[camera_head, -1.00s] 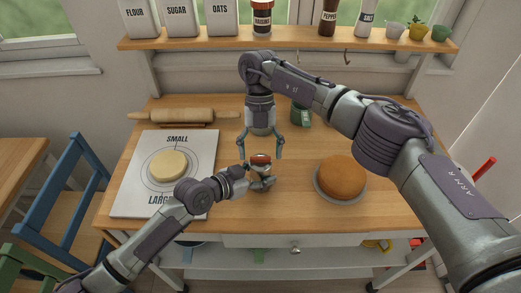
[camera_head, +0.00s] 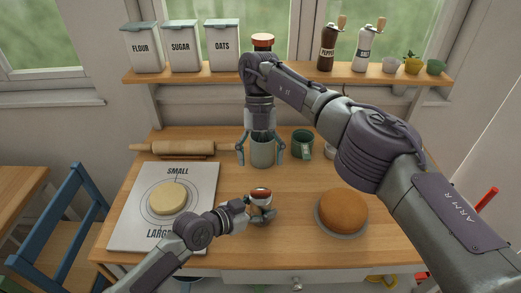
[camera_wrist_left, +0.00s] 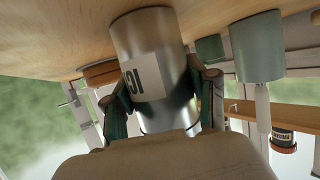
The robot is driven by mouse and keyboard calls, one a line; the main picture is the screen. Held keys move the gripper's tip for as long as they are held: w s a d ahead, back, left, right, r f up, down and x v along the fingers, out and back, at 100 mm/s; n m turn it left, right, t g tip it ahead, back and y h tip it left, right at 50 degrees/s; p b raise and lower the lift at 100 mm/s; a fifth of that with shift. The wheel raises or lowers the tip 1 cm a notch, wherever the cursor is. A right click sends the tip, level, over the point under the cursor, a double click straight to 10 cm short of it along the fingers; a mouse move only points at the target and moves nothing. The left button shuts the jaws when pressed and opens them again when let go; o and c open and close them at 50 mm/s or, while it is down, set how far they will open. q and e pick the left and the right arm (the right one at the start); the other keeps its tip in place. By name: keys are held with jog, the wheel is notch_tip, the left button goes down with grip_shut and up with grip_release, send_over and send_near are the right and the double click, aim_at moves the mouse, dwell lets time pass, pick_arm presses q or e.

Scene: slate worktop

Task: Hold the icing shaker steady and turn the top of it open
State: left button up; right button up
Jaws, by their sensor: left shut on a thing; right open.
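The icing shaker (camera_head: 261,193) has a red-brown top and stands near the front middle of the worktop. In the left wrist view it is a shiny metal can (camera_wrist_left: 143,35) with a partly visible label, and its top is hidden. My left gripper (camera_head: 264,212) is shut around the can's body, one finger on each side; it also shows in the left wrist view (camera_wrist_left: 163,100). My right gripper (camera_head: 261,162) points down with its fingers spread, empty. In the head view it appears beyond and above the shaker, apart from it.
A grey-green utensil pot (camera_head: 262,153) shows between my right fingers, apparently behind them. A green mug (camera_head: 302,143) stands right of it. A cake on a plate (camera_head: 343,211) sits right, a marked board (camera_head: 202,190) left, a rolling pin (camera_head: 176,149) behind. Jars line the shelf (camera_head: 200,75).

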pick_arm(q)
jog(key=o, duration=1.3)
